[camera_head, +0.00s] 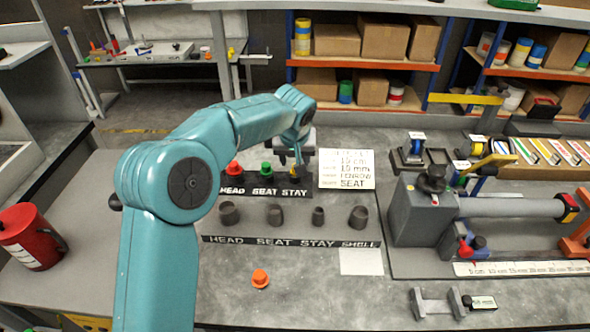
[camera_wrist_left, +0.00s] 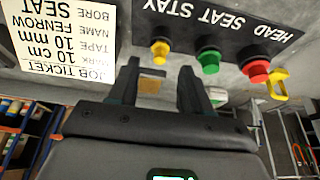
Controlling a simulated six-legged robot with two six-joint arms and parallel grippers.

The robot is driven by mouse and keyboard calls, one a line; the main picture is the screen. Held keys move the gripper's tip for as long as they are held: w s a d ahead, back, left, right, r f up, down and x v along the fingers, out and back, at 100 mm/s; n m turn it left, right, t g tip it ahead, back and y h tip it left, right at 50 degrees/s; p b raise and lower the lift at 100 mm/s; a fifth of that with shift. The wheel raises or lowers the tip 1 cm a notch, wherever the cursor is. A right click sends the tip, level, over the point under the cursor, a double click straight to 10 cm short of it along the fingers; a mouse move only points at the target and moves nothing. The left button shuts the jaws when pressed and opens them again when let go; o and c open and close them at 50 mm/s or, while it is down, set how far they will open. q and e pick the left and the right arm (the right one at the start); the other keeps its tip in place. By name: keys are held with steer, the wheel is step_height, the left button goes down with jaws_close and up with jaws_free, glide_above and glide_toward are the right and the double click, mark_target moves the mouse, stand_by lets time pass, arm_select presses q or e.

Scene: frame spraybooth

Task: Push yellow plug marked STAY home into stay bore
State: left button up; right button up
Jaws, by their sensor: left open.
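The yellow plug (camera_wrist_left: 160,48) stands in the STAY place of the plug rack (camera_wrist_left: 228,38), beside a green plug (camera_wrist_left: 208,60) and a red plug (camera_wrist_left: 256,70). In the head view the yellow plug is mostly hidden by my left gripper (camera_head: 299,160). My left gripper, also in the left wrist view (camera_wrist_left: 157,72), is open and empty, its fingers pointing toward the yellow plug, which appears just past the fingertips. The stay bore (camera_head: 318,216) is a dark, small cylinder above the STAY label on the front bore block (camera_head: 300,244). My right gripper is not in view.
Other bores stand beside it: head (camera_head: 229,214), seat (camera_head: 275,214) and shell (camera_head: 358,217). An orange plug (camera_head: 260,279) lies in front. A job ticket (camera_head: 347,169) stands right of the rack. A grey machine (camera_head: 425,212) is at right, a red can (camera_head: 30,238) at left.

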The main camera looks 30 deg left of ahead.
arm_select(q)
steer(key=x, duration=0.2)
steer(key=p+x, duration=0.1)
steer(key=x, duration=0.1)
steer(key=shift+w+a, duration=0.25)
steer(key=shift+w, duration=0.2)
steer(key=shift+f, duration=0.35)
steer(key=shift+w, duration=0.1)
steer(key=shift+c, duration=0.4)
jaws_close()
